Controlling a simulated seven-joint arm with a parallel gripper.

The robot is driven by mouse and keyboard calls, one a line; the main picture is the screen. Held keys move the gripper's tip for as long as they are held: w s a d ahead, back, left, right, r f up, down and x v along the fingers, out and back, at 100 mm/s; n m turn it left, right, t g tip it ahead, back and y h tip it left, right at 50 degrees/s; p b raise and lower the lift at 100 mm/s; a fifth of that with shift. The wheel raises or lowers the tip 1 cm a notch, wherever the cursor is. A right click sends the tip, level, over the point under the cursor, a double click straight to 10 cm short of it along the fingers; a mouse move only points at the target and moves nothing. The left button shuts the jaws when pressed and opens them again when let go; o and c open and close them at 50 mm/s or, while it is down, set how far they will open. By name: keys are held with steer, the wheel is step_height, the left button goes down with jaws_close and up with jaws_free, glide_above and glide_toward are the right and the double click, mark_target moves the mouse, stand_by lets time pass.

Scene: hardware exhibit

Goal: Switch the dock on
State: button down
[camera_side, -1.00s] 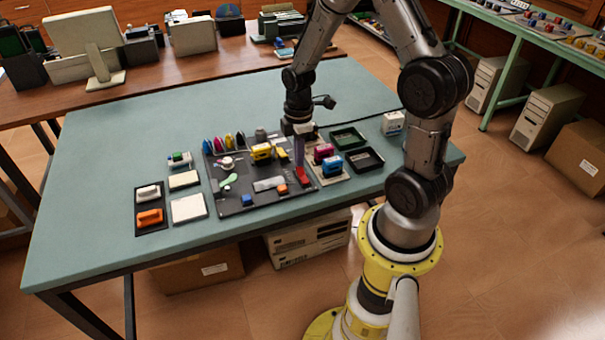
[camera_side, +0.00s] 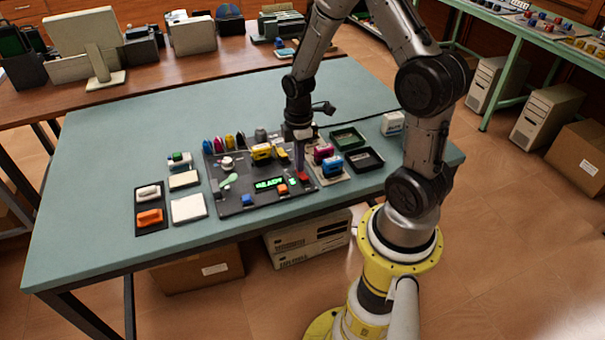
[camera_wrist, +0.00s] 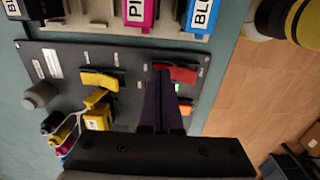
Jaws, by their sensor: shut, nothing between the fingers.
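The dock is a dark grey panel (camera_side: 232,201) lying on the teal table, and its display (camera_side: 269,183) is lit with green text that looks like "READY". A smaller green light (camera_side: 292,181) glows beside it. A red rocker switch (camera_side: 303,178) sits at the panel's right edge; it also shows in the wrist view (camera_wrist: 183,74). My gripper (camera_side: 300,167) is shut and empty, pointing down at the red switch. In the wrist view its fingertips (camera_wrist: 160,72) are at one end of the switch and hide part of it; contact cannot be told.
A yellow switch (camera_wrist: 100,79) and a grey knob (camera_wrist: 41,95) are on the panel. Pink (camera_side: 323,152) and blue (camera_side: 332,166) blocks stand close to its right. Beyond are a green tray (camera_side: 348,138) and a black tray (camera_side: 365,160).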

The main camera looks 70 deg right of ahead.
mark_target(305, 175)
step_height(305, 175, up, 7)
stand_by(0.8)
steer(key=s+a+r+m+t, duration=0.5)
steer(key=s+a+r+m, duration=0.4)
steer(key=s+a+r, duration=0.3)
step_height(305, 175, up, 4)
steer(key=shift+s+a+r+t, duration=0.2)
steer(key=shift+a+r+t, duration=0.1)
steer(key=shift+a, duration=0.9)
stand_by(0.4)
